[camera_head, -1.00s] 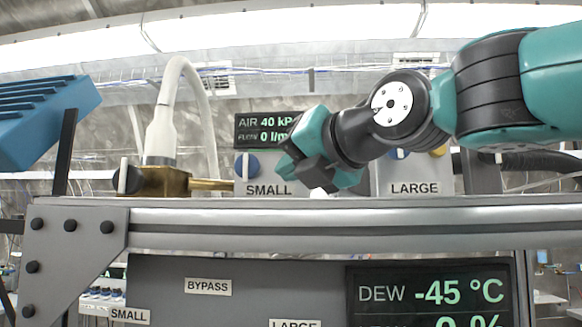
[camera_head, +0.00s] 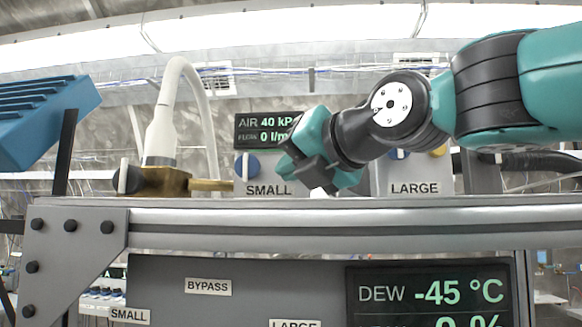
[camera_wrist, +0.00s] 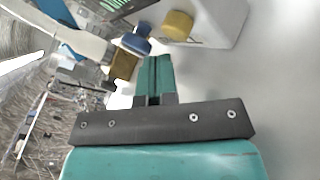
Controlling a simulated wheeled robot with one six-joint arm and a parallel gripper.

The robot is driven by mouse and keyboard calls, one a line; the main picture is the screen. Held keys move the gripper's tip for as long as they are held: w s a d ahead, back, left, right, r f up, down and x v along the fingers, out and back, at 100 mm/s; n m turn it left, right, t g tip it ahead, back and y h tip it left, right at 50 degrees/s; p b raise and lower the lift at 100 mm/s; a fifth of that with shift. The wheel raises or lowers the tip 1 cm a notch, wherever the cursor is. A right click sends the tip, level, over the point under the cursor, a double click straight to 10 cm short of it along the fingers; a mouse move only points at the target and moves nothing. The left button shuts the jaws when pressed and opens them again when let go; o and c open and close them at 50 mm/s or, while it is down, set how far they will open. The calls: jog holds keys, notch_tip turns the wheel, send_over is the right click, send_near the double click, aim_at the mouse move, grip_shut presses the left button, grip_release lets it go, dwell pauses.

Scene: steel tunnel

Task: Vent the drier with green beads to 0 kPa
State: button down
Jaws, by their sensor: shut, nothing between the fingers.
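In the head view a display (camera_head: 263,131) reads AIR 40 kPa and a flow of 0, partly covered by my gripper (camera_head: 300,172). Below it is a panel labelled SMALL (camera_head: 268,189) with a blue knob (camera_head: 247,166). A panel labelled LARGE (camera_head: 414,188) stands to the right, with a blue knob and a yellow knob (camera_head: 439,151) partly behind my arm. In the wrist view my gripper (camera_wrist: 155,75) is shut and empty, near a blue knob (camera_wrist: 136,42), a yellow knob (camera_wrist: 178,25) and a brass block (camera_wrist: 124,64). No green beads are visible.
A brass valve (camera_head: 165,181) with a white hose (camera_head: 163,120) and a black handle stands on the left. A grey rail (camera_head: 330,222) crosses in front. Below it a display (camera_head: 432,293) reads DEW -45 °C, beside a BYPASS label (camera_head: 208,287). A blue finned block (camera_head: 40,115) is at far left.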

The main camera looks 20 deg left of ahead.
jog(key=shift+w+a, duration=0.1)
jog(key=shift+w, duration=0.25)
jog(key=shift+w+a, duration=0.15)
jog(key=shift+w, duration=0.4)
dwell(1.9)
jog(key=shift+s, duration=0.1)
dwell(1.5)
jog(key=shift+s+d+b, duration=0.25)
jog(key=shift+s+b, duration=0.3)
jog(key=shift+s, duration=0.3)
jog(key=shift+s, duration=0.1)
jog(key=shift+s+d+f+b, duration=0.1)
jog(key=shift+s+f+b, duration=0.05)
jog(key=shift+s+b, duration=0.5)
jog(key=s+b, duration=0.2)
jog(key=s, duration=0.1)
jog(key=shift+d, duration=0.4)
jog(key=shift+s+d, duration=0.1)
jog(key=shift+s, duration=0.1)
